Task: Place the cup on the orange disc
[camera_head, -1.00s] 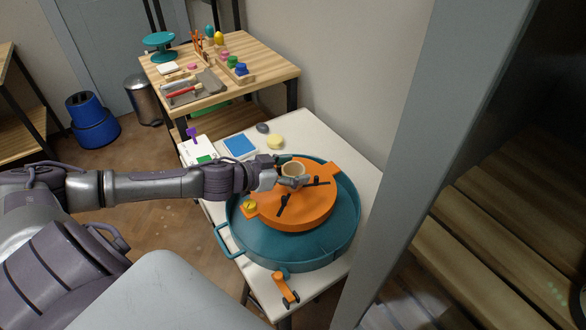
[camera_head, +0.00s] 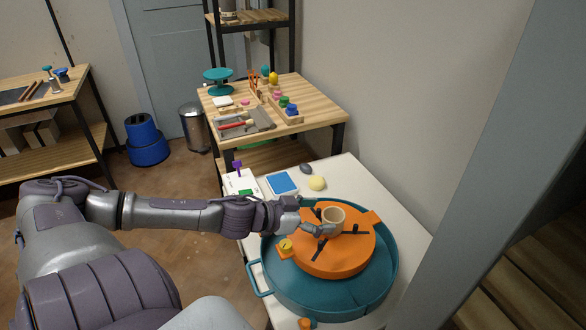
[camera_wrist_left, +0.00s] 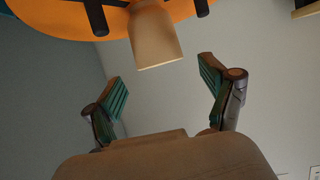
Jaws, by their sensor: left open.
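The beige cup (camera_head: 333,219) stands upright on the orange disc (camera_head: 327,265), among dark bars on its top. The disc sits in a round teal basin (camera_head: 375,290). My left gripper (camera_head: 312,226) is just left of the cup, over the disc, open and empty. In the left wrist view the cup (camera_wrist_left: 155,42) appears upside down against the orange disc (camera_wrist_left: 65,18), beyond the spread green-padded fingers of my left gripper (camera_wrist_left: 162,84) and apart from them. My right gripper is not in view.
A yellow knob (camera_head: 286,245) sits at the disc's left edge. A yellow lump (camera_head: 317,183), a grey stone (camera_head: 306,168) and a blue-topped box (camera_head: 282,184) lie behind the basin on the white table (camera_head: 375,198). A grey post (camera_head: 480,150) rises at the right.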

